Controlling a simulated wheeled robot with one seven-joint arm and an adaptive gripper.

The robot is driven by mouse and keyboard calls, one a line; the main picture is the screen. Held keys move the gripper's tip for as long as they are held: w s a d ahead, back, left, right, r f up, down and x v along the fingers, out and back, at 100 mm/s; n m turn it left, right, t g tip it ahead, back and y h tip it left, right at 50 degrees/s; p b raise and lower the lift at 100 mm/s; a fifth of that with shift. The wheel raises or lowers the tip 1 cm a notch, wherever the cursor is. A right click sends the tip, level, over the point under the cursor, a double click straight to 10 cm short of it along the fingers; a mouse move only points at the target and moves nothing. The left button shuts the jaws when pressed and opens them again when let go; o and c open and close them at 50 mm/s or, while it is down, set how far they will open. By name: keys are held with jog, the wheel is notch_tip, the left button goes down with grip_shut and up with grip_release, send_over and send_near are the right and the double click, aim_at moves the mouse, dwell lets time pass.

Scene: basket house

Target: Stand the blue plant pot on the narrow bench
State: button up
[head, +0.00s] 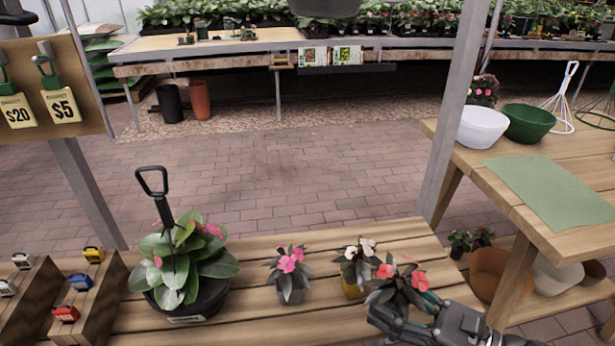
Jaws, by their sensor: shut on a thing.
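My gripper (405,318) is at the lower right, shut on a potted plant with coral flowers (400,284) and dark leaves, at the right end of a slatted wooden bench (245,318). The arm and gripper hide most of its pot; a small blue-green patch shows beside the leaves, and I take this as the blue plant pot. I cannot tell whether it touches the slats. A yellow pot (353,289) with white flowers stands just left of it. A grey pot (291,292) with pink flowers is further left.
A large black pot (192,304) with an upright black handle stands on the bench's left part. Toy-like blocks sit on steps at far left. A wooden table (480,170) with bowls and a green mat (555,188) stands right. A grey post (452,110) rises behind the bench.

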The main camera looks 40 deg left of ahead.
jog(key=shift+s+r, duration=0.15)
jog(key=shift+s, duration=0.1)
jog(key=w, duration=0.5)
jog(key=w+a+f+b, duration=0.1)
jog(key=w, duration=0.5)
jog(key=w+a, duration=0.1)
jog(key=w, duration=0.4)
jog(key=shift+w+a+f, duration=0.1)
jog(key=shift+w+f, duration=0.05)
jog(key=shift+f, duration=0.25)
jog(key=shift+f+b, duration=0.65)
jog(key=shift+f, duration=1.05)
jog(key=shift+f, duration=0.1)
jog(key=o, duration=1.1)
jog(key=d, duration=0.4)
jog(key=w+d+p, duration=0.1)
jog(key=d, duration=0.7)
jog(key=shift+w, duration=0.35)
jog(key=shift+p, duration=0.3)
